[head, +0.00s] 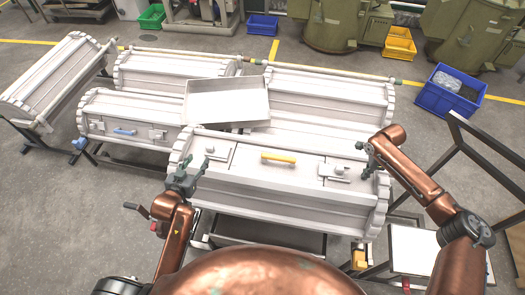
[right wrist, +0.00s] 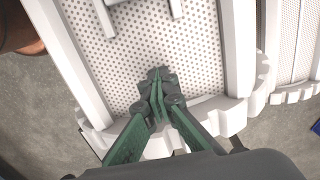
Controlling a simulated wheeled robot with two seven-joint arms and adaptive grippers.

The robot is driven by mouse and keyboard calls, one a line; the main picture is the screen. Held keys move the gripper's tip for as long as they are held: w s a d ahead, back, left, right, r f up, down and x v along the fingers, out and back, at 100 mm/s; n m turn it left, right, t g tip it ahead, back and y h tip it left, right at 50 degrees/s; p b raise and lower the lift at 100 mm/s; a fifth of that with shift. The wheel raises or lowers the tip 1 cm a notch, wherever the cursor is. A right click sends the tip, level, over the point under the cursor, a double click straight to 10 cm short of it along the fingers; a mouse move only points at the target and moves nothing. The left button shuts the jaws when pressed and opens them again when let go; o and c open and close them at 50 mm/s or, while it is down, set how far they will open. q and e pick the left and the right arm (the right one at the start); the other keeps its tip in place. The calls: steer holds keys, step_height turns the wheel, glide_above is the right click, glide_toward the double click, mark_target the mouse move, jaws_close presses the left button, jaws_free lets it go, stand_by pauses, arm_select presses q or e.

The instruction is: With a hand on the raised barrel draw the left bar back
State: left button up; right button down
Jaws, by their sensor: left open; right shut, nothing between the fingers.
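The front white barrel (head: 270,188) is nearest me, with a yellow handle (head: 278,158) mid-panel. A left latch bar and plate (head: 217,153) sit near its left end, a right latch (head: 336,171) near its right end. My left gripper (head: 187,172) is open and empty at the barrel's left end, left of and nearer me than the left latch. My right gripper (head: 366,152) is shut and empty at the right end. In the right wrist view it (right wrist: 157,88) is over the perforated wall (right wrist: 150,45) beside the scalloped end rim (right wrist: 232,115); contact is unclear.
Several other white barrels stand behind and left, one with a blue handle (head: 125,132). An open grey tray (head: 227,103) lies behind the front barrel. A black frame (head: 470,150) stands at right.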

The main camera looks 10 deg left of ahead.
arm_select(q)
steer(key=shift+s, duration=0.15)
arm_select(e)
steer(key=shift+s+a+f, duration=0.15)
steer(key=shift+s+f, duration=0.3)
steer(key=shift+f, duration=0.2)
steer(key=shift+w+r+p, duration=0.2)
steer(key=shift+r+p, duration=0.55)
steer(key=shift+p, duration=0.25)
step_height(320, 180, up, 3)
steer(key=p, duration=0.2)
steer(key=shift+w+f+p, duration=0.15)
steer(key=shift+p, duration=0.2)
steer(key=r+p, duration=0.3)
steer(key=p, duration=0.1)
steer(key=shift+d+r, duration=0.2)
arm_select(q)
step_height(320, 180, up, 10)
steer(key=shift+r, duration=0.15)
arm_select(e)
steer(key=shift+f, duration=0.1)
